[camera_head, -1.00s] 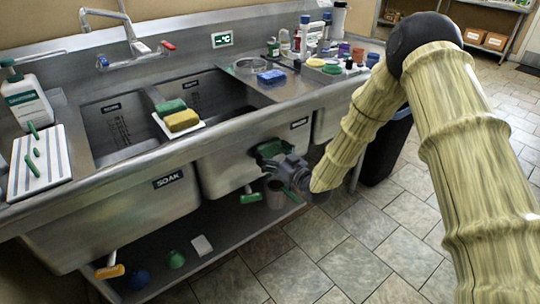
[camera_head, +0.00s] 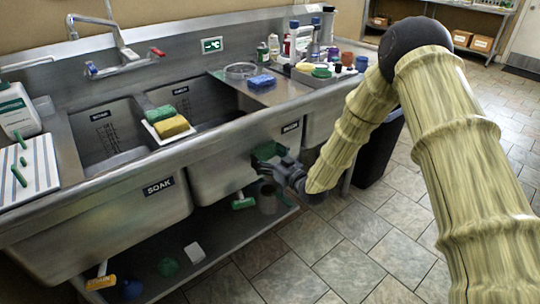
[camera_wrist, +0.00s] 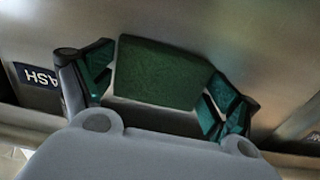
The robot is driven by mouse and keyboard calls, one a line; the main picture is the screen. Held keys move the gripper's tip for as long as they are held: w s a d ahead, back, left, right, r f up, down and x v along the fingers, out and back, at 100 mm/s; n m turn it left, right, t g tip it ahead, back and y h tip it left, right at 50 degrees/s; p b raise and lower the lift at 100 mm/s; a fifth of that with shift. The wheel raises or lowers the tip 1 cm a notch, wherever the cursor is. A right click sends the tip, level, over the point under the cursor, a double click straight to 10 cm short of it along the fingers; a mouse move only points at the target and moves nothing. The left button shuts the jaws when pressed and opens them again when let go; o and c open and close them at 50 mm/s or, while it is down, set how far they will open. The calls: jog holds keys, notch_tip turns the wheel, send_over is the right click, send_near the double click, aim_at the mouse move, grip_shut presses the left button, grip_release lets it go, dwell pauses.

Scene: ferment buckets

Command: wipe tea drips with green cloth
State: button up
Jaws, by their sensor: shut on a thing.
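My gripper (camera_head: 275,162) is in front of the sink's front face (camera_head: 215,178), beside a basin marked WASH. It is shut on the green cloth (camera_head: 264,151). In the wrist view the cloth (camera_wrist: 158,73) is a dark green, flat rectangle between the two teal-padded fingers (camera_wrist: 160,88), close to the grey metal. I cannot tell whether it touches the metal. I cannot make out any tea drips in either view.
A blue sponge (camera_head: 262,81) and several bottles stand on the right counter. A green-handled tool (camera_head: 243,203) is below my gripper. Tiled floor (camera_head: 330,240) is free at the front.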

aim_at(248, 158)
jog(key=shift+s+a, duration=0.55)
jog(key=shift+a, duration=0.25)
jog(key=shift+s+a, duration=0.55)
jog(key=shift+a, duration=0.25)
jog(key=shift+s+a, duration=0.55)
jog(key=shift+a, duration=0.25)
jog(key=shift+p+v, duration=0.35)
jog(key=shift+v, duration=2.75)
jog(key=shift+d, duration=0.1)
jog(key=v, duration=0.2)
jog(key=shift+s+d+p, duration=0.25)
jog(key=shift+s+p, duration=0.1)
jog(key=shift+d, duration=0.1)
